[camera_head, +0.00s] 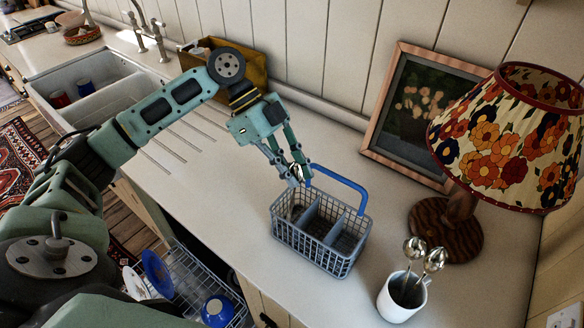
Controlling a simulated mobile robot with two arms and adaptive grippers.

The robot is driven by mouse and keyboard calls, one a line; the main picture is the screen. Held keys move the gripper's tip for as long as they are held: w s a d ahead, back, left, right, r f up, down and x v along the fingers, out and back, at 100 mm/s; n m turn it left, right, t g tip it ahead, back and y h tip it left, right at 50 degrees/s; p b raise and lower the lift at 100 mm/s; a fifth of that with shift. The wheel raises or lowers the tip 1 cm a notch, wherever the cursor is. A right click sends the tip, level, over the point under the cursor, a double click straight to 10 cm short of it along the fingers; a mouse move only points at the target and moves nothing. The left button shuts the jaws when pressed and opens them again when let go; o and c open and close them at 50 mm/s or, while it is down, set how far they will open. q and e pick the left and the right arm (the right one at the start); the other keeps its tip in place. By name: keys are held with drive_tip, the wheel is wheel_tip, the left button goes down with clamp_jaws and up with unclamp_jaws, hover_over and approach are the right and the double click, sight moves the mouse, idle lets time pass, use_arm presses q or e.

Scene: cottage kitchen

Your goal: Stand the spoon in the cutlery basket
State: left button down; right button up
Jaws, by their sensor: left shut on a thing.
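The cutlery basket (342,266) is a grey wire basket with a blue handle (340,179) and grey dividers, standing on the counter. My left gripper (298,174) is above its back left corner, beside the raised handle. It is shut on the spoon (296,171), whose shiny metal shows between the fingers. Most of the spoon is hidden by the fingers, and I cannot tell how far its lower end reaches into the left compartment. My right gripper is not in view.
A white mug (395,309) holding metal spoons (414,248) stands right of the basket. A flowered lamp (508,140) and a framed picture (417,115) stand behind. A sink (100,97) is at the left. An open dishwasher rack (192,276) is below. The counter left of the basket is clear.

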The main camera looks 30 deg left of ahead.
use_arm(q)
drive_tip(key=c, duration=1.7)
unclamp_jaws()
drive_tip(key=v, duration=1.2)
